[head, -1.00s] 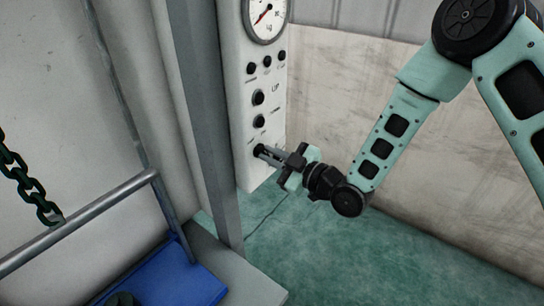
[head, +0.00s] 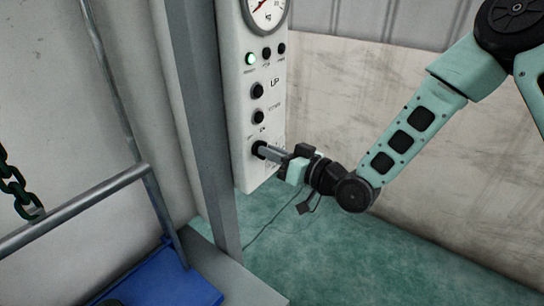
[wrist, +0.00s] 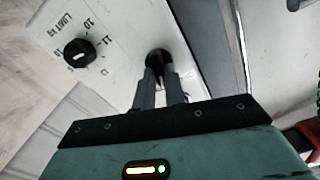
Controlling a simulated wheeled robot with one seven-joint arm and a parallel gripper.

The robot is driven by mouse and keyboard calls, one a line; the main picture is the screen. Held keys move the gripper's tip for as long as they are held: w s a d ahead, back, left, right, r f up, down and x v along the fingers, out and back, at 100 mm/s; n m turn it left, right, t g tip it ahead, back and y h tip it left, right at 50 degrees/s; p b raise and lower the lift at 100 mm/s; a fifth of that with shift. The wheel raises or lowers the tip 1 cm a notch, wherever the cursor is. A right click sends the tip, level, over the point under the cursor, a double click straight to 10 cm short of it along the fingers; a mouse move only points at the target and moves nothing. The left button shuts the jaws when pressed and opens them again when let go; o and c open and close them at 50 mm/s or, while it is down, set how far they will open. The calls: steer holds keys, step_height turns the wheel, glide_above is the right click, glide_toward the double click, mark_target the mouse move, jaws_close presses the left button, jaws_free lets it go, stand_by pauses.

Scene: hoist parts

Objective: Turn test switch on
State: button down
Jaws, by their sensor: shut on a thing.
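The white control panel (head: 240,100) stands left of my arm in the head view. Low on it is a black rotary knob (head: 258,148), which I take as the test switch; its lettering is too small to read. My gripper (head: 264,151) reaches it from the right, with its two grey fingers shut on the knob. In the wrist view the fingers (wrist: 160,85) close on the same black knob (wrist: 158,60), partly hiding it. A green lamp (head: 251,59) at the panel's upper left is lit.
Black buttons (head: 258,90) sit above the knob, below a round dial (head: 265,12). A second knob (wrist: 78,52), marked LIMIT kg, shows in the wrist view. A grey post (head: 203,120) stands left of the panel.

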steer(key=shift+m, duration=1.1)
steer(key=c, duration=1.5)
jaws_free()
steer(key=shift+o, duration=0.2)
steer(key=p+v, duration=0.5)
steer(key=v, duration=1.2)
steer(key=shift+d+p, duration=0.25)
steer(key=shift+p, duration=0.15)
